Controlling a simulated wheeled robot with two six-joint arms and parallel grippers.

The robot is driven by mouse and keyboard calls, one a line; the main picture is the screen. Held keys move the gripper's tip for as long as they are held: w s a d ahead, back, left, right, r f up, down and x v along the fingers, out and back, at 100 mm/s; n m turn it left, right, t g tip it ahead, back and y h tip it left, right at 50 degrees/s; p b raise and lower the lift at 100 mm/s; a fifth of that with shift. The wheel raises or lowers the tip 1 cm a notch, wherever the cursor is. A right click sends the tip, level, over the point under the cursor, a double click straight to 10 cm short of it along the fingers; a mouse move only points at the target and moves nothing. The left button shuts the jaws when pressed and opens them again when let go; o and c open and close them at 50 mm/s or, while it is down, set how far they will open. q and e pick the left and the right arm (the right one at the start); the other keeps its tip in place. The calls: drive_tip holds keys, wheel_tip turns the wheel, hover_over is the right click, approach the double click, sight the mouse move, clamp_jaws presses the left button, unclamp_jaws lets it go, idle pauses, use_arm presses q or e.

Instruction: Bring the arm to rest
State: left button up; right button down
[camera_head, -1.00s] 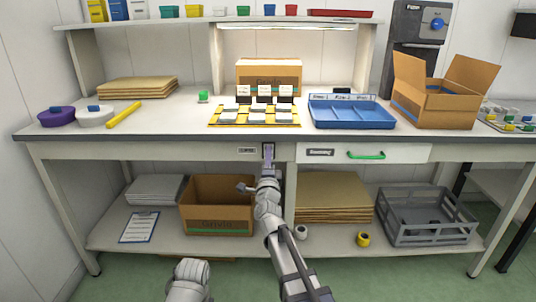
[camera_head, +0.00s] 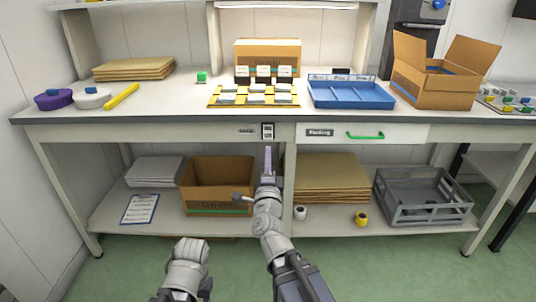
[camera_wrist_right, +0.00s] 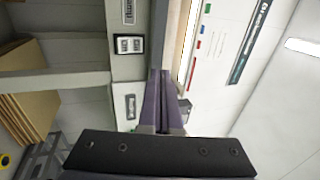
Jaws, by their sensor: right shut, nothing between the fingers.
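My right gripper (camera_head: 268,160) is in front of the bench, just below the tabletop's front edge in the head view. Its purple fingers are shut with nothing between them; they also show together in the right wrist view (camera_wrist_right: 162,100). My left arm shows only as a grey link at the bottom of the head view, and its gripper is not seen. The workbench (camera_head: 190,117) stands in front of me. Ink bottles cannot be told apart clearly at this distance.
On the bench stand a yellow rack (camera_head: 226,106) with white items, a blue tray (camera_head: 350,103), an open carton (camera_head: 435,95) and a yellow marker-like rod (camera_head: 121,96). The lower shelf holds a carton (camera_head: 215,200) and a grey crate (camera_head: 430,213). Floor in front is clear.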

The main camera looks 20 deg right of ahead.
drive_tip(key=w+a+f+n+g+y, duration=0.2)
drive_tip(key=a+f+n+y, duration=0.4)
drive_tip(key=a+n+y, duration=0.3)
drive_tip(key=s+a+f+n+g+y, duration=0.1)
drive_tip(key=s+a+f+n+g, duration=0.35)
drive_tip(key=f, duration=0.25)
drive_tip(key=s+a+f+n+g+y, duration=0.1)
drive_tip(key=s+a+f+n+g, duration=0.4)
drive_tip(key=f, duration=0.3)
drive_tip(key=s+d+f+n+g+h, duration=0.25)
drive_tip(key=s+f+g, duration=0.2)
drive_tip(key=s, duration=0.35)
drive_tip(key=s+d+f+n+g+h, duration=0.25)
drive_tip(key=s+n+g+h, duration=0.2)
drive_tip(key=s, duration=0.35)
wheel_tip(320, 180, up, 37)
drive_tip(key=p, duration=3.8)
drive_tip(key=shift+a+r+y, duration=0.2)
drive_tip(key=shift+a+y, duration=0.05)
drive_tip(key=shift+y, duration=0.15)
